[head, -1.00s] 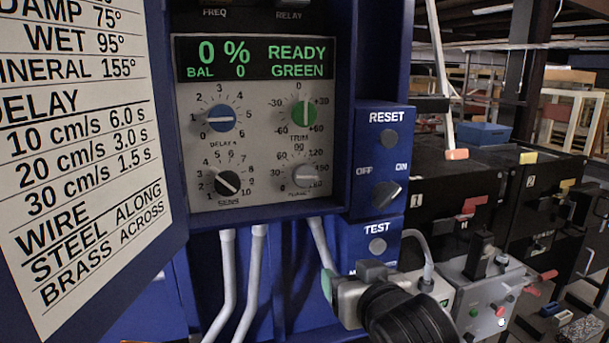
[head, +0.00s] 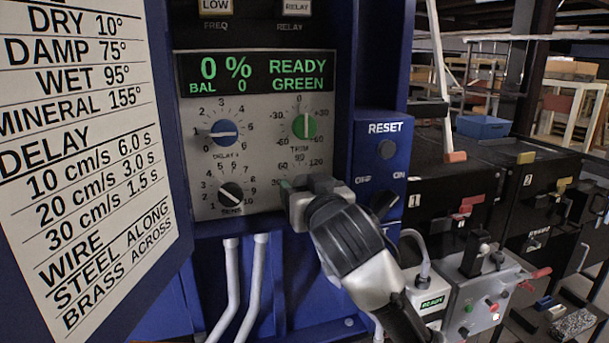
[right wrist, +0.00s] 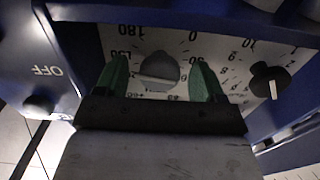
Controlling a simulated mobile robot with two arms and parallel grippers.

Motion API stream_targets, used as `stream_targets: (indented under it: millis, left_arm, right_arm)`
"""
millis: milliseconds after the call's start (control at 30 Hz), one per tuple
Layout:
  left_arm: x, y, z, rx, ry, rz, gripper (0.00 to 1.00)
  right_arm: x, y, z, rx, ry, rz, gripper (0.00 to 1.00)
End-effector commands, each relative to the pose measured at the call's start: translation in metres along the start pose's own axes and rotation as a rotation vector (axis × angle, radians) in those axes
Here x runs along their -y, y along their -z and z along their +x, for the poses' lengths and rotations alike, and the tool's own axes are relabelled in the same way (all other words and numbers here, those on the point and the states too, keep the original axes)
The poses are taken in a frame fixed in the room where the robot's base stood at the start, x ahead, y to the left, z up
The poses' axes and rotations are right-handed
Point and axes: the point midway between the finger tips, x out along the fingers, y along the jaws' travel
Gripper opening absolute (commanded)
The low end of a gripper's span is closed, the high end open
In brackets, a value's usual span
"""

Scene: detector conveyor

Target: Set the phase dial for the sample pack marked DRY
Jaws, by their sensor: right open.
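The grey phase dial (right wrist: 159,70) shows in the right wrist view, with numbers such as 0, 150 and 180 around it. In the head view my right gripper hides it. My right gripper (right wrist: 161,65) is open, its green fingertips on either side of the dial with gaps, not clamped on it. In the head view this gripper (head: 300,188) is at the lower right of the control panel (head: 265,150). The chart (head: 85,150) at the left reads DRY 10°, DAMP 75°, WET 95°, MINERAL 155°. No pack marked DRY can be made out. My left gripper is out of view.
A blue delay dial (head: 224,132), a green trim dial (head: 304,126) and a black sens dial (head: 231,195) surround the spot. A black OFF/ON knob (head: 384,204) and RESET button (head: 387,149) are close right. The display (head: 257,76) reads 0 %, READY GREEN.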

Motion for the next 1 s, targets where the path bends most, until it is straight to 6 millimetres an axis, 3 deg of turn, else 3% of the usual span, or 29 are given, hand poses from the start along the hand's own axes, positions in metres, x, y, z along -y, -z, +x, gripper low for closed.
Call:
stream_targets:
  millis: [133, 433, 767, 1000]
  left_arm:
    - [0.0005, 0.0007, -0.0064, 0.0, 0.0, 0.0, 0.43]
    - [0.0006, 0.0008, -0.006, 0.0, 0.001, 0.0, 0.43]
    - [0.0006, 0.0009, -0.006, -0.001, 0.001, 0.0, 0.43]
    - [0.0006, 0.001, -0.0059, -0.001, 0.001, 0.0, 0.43]
  right_arm:
    - [0.0, 0.0008, 0.0109, 0.0, 0.0, -0.001, 0.69]
    - [0.0001, -0.0009, 0.0128, 0.0, 0.001, -0.001, 0.69]
    - [0.0001, -0.0008, 0.0126, 0.0, 0.001, 0.0, 0.2]
    - [0.0, -0.0009, 0.0126, 0.0, 0.001, -0.024, 0.2]
